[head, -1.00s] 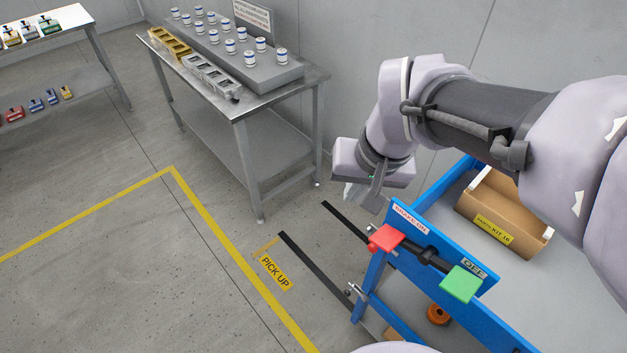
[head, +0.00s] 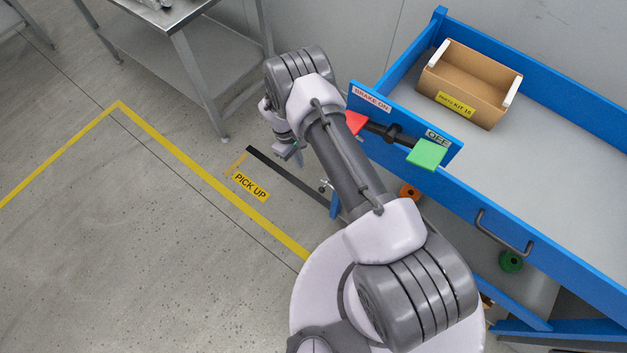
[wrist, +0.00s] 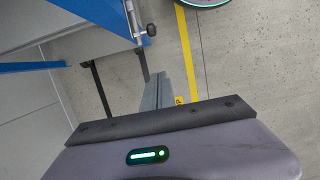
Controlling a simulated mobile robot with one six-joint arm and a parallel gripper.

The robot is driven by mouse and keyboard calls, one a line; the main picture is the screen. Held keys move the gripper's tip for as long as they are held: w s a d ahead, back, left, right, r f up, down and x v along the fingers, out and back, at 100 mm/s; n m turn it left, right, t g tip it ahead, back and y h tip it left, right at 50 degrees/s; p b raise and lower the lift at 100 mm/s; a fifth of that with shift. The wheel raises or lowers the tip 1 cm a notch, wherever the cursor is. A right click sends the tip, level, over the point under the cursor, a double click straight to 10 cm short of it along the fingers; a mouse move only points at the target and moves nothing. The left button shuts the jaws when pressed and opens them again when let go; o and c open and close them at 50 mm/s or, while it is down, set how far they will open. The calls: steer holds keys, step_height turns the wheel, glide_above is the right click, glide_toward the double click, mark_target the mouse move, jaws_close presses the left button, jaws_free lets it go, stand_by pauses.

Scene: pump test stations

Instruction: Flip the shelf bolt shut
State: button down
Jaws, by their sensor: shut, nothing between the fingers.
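The shelf bolt (head: 326,184), a small metal bolt with a dark knob, is on the blue cart's left end, below the brake panel. It also shows in the wrist view (wrist: 150,30) at the top, beside a blue rail. I cannot tell from its handle whether it is open or shut. My gripper (head: 291,152) is left of the cart, up and left of the bolt in the head view. In the wrist view its fingers (wrist: 157,82) are together and empty, below and apart from the bolt. My arm hides part of the cart's left end in the head view.
The cart carries a red-and-green brake pedal (head: 428,154) and a cardboard parts box (head: 470,84). Orange (head: 409,191) and green (head: 511,261) round parts lie lower down. A steel table (head: 190,15) stands at the upper left.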

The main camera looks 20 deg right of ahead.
steer(key=s+d+f+b, duration=0.3)
steer(key=s+f+b, duration=0.1)
steer(key=f, duration=0.4)
steer(key=shift+s+d+f, duration=0.2)
steer(key=shift+s+d, duration=0.15)
steer(key=shift+s, duration=0.25)
steer(key=s+d+p, duration=0.2)
steer(key=s, duration=0.1)
steer(key=shift+s+d, duration=0.15)
steer(key=shift+d, duration=0.15)
steer(key=shift+s, duration=0.1)
